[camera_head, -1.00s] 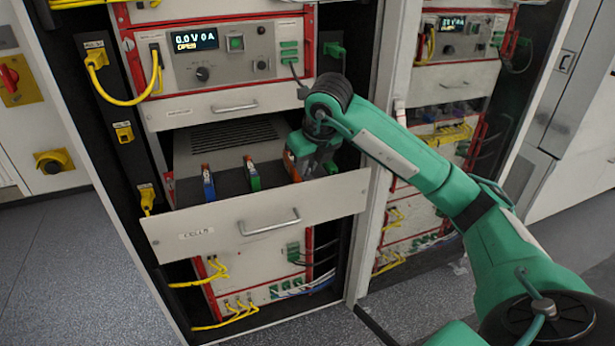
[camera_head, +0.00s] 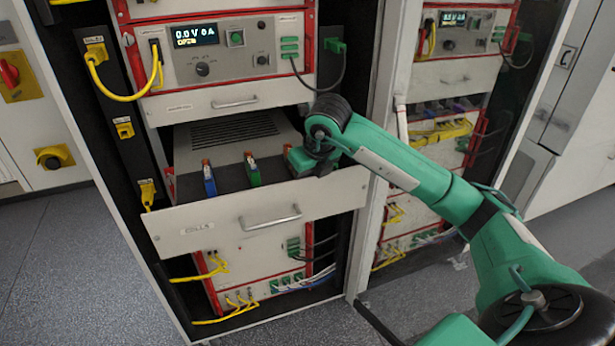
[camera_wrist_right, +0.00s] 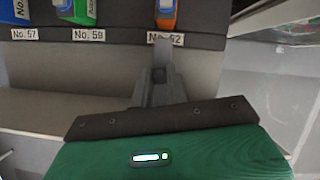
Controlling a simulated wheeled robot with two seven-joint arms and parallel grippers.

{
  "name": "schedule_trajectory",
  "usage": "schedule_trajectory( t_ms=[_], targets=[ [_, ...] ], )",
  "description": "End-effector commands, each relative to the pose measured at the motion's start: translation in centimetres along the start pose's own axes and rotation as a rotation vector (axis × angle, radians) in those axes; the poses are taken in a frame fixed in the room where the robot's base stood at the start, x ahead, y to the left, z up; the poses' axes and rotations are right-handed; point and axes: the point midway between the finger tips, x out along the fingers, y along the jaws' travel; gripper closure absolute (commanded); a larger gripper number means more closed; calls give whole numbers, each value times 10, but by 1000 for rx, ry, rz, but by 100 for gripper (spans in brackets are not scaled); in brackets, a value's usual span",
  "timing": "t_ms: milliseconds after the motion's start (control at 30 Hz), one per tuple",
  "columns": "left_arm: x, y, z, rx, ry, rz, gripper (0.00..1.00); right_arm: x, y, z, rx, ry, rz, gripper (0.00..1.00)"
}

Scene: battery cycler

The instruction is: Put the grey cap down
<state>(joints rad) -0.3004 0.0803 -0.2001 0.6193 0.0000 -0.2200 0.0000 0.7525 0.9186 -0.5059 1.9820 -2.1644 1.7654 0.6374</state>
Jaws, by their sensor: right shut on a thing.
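My right gripper (camera_wrist_right: 160,70) is shut, low in front of the orange cell (camera_wrist_right: 166,14) at label No. 62 (camera_wrist_right: 165,38). In the head view my right gripper (camera_head: 300,160) is at the right end of the open drawer (camera_head: 180,229) and hides that cell. The grey cap is between the jaws, but I cannot tell it apart from the grey fingers. A blue cell (camera_head: 209,182) and a green cell (camera_head: 252,174) stand upright in the drawer to the left. My left gripper is not in view.
The drawer's white front panel and handle (camera_head: 270,220) stick out from the rack. The cycler unit (camera_head: 225,55) is above, with a black cable (camera_head: 335,80) hanging at its right. A yellow cable (camera_head: 120,98) loops at the left. A second rack (camera_head: 455,75) stands to the right.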

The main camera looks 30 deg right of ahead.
Motion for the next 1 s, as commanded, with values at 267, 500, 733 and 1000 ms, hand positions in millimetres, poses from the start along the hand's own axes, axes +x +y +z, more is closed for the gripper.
schedule_trajectory(
  t_ms=[267,500,733,1000],
  targets=[
    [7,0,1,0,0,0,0,11,2,-6,-2,14,1,100],
    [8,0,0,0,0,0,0,14,2,-8,-3,18,2,60],
    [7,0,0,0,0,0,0,13,2,-7,-2,19,3,60],
    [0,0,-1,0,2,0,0,-11,2,-1,-3,10,3,60]
  ],
)
